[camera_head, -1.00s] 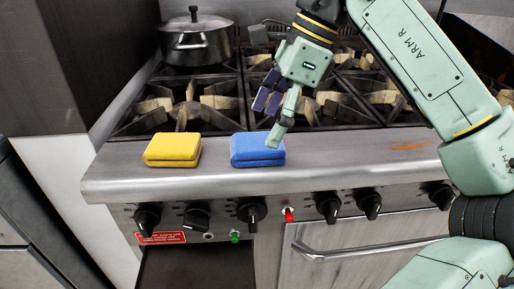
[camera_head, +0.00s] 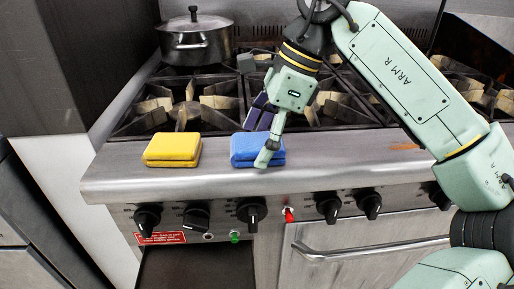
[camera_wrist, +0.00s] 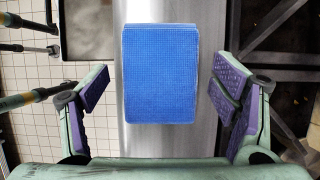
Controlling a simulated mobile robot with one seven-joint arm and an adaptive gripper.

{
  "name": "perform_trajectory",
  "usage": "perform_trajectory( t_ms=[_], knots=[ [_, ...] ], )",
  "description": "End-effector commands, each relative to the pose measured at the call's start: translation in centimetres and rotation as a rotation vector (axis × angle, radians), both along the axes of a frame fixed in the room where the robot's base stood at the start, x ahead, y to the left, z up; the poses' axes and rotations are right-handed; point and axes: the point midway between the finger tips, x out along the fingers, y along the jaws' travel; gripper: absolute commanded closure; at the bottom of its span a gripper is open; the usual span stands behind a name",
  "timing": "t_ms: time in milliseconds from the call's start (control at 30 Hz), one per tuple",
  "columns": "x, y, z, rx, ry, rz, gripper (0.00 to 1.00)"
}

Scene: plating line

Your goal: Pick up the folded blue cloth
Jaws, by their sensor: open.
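The folded blue cloth (camera_head: 250,150) lies on the steel front ledge of the stove. My gripper (camera_head: 262,140) is above it, and one pale green finger covers part of its right side in the head view. In the wrist view the cloth (camera_wrist: 160,74) lies flat, between and beyond the two open fingers with purple pads (camera_wrist: 162,98). Clear gaps show on both sides of it, and neither finger appears to touch it there. Whether the near finger touches it in the head view I cannot tell.
A folded yellow cloth (camera_head: 172,149) lies left on the same ledge (camera_head: 350,172). Burner grates (camera_head: 215,103) stand behind, with a lidded pot (camera_head: 196,42) at the back left. Knobs (camera_head: 251,211) line the front panel below. The ledge right of the blue cloth is mostly clear.

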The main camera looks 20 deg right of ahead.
Motion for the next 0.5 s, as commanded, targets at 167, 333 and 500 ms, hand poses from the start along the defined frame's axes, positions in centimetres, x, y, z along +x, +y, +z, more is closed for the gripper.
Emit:
perform_trajectory(
  t_ms=[167,333,500],
  knots=[
    [-0.01,0.01,-0.07,-0.001,0.000,0.000,0.20],
    [0.00,0.02,-0.07,-0.001,0.000,0.000,0.22],
    [0.00,0.02,-0.07,0.000,0.000,0.000,0.33]
  ],
)
